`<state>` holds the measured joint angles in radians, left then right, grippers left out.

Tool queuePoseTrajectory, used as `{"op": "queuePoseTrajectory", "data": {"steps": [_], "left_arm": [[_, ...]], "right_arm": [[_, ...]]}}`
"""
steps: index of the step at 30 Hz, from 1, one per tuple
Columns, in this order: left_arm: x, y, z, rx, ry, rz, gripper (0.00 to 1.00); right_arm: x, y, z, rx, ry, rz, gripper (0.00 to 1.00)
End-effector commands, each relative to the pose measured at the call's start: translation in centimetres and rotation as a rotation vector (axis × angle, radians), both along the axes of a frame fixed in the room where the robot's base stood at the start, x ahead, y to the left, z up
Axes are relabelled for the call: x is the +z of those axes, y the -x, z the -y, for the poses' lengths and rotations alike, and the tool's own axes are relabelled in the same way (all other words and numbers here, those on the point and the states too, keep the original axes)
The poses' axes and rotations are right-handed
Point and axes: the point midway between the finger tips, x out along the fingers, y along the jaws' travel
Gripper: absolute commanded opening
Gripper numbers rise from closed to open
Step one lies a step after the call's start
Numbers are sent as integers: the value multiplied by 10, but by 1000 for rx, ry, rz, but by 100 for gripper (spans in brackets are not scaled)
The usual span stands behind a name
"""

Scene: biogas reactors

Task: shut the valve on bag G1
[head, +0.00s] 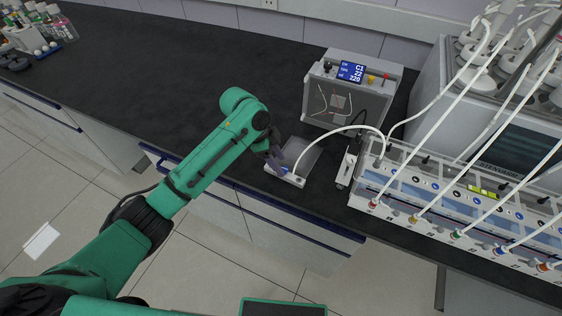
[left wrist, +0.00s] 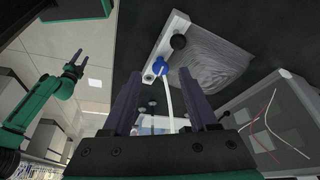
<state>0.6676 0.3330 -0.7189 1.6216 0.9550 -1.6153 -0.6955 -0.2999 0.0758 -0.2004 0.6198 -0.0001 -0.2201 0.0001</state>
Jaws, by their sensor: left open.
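A clear, flat bag (head: 308,158) lies on the dark bench, with a white strip along its front edge; I take it for bag G1, but no label is readable. In the left wrist view the bag (left wrist: 210,62) has a blue valve (left wrist: 158,68) with a white tube on it, and a black knob (left wrist: 178,42) beside it. My left gripper (head: 277,160) is open and empty just above the strip, partly hiding the valve. In the left wrist view its fingers (left wrist: 162,88) stand either side of the tube, short of the valve. My right gripper (left wrist: 73,63) is open, far off.
A grey box with a blue display (head: 351,72) stands behind the bag. A long rack of tubes and coloured fittings (head: 440,208) stands to the right. A small white part (head: 346,168) lies between. The bench left of the bag is clear.

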Motion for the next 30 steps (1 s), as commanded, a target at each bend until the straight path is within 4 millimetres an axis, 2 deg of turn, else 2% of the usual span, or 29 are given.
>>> {"op": "queuePoseTrajectory", "data": {"steps": [4, 11, 12, 16, 17, 30], "left_arm": [[-16, 0, 6, 1, -1, -1, 59], [-18, -1, 7, -1, 0, 1, 59], [-18, -1, 7, -1, 0, 1, 55], [-18, -1, 7, -1, 0, 1, 5], [-18, -1, 7, -1, -1, 1, 0], [-17, -2, 8, -137, 1, 2, 0]], "right_arm": [[2, 0, 2, 2, 3, 0, 50], [2, 0, 5, 2, 6, 0, 50], [2, 0, 5, 2, 6, 0, 50], [2, 0, 4, 2, 6, 0, 50], [2, 0, 4, 2, 6, 0, 50], [4, 0, 4, 1, 6, 0, 50]]}}
